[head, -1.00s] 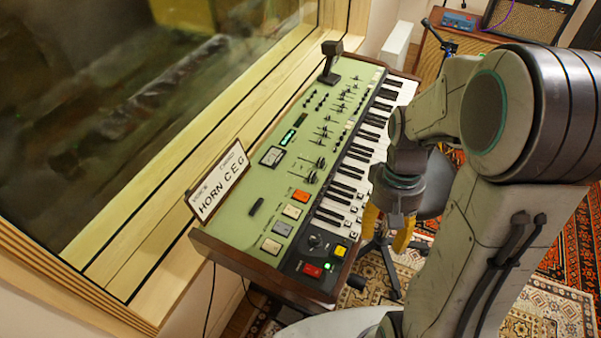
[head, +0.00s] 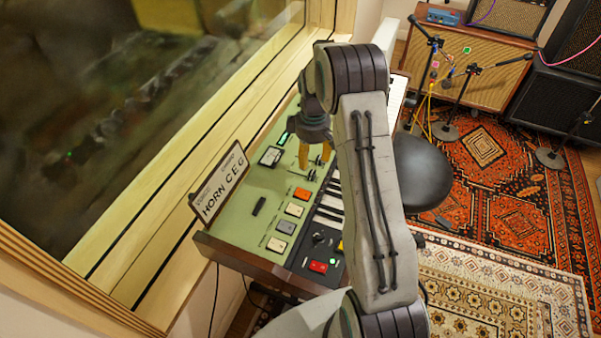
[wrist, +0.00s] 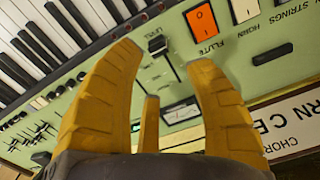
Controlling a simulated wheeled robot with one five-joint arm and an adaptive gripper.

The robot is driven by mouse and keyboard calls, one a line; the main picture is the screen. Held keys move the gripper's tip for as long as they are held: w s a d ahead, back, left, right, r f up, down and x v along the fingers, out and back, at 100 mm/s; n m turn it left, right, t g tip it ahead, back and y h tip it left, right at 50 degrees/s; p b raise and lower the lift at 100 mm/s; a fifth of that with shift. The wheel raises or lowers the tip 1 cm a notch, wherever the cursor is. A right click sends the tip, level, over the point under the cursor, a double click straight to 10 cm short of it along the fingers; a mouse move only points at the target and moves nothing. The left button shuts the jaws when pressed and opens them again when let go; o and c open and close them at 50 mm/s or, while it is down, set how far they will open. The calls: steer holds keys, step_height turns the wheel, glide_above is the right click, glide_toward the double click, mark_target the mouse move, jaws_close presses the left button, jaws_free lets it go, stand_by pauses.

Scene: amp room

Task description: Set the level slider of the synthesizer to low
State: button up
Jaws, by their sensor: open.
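The synthesizer (head: 235,241) has a green panel with keys along its right side. In the wrist view a black slider cap (wrist: 158,45) sits at one end of a dark slot, between my fingertips in the picture. In the head view a slider cap (head: 311,175) shows just below my gripper (head: 314,158). My yellow-fingered gripper, also in the wrist view (wrist: 166,57), is open and over the panel. I cannot tell whether it touches the cap. My arm hides much of the panel and keys.
Orange and cream buttons (head: 302,194) lie near the slider. A HORN C.E.G. sign (head: 221,185) stands at the left edge, beside the window ledge. A black stool (head: 423,170) stands right of the keys. Microphone stands and amps fill the back right.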

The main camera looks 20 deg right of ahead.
mark_target(312, 172)
steer(key=shift+d+n, duration=0.1)
steer(key=shift+n, duration=0.8)
steer(key=shift+f+n, duration=0.15)
steer(key=shift+n, duration=0.25)
steer(key=shift+f+p, duration=0.5)
steer(key=shift+f, duration=3)
steer(key=shift+o, duration=0.2)
jaws_close()
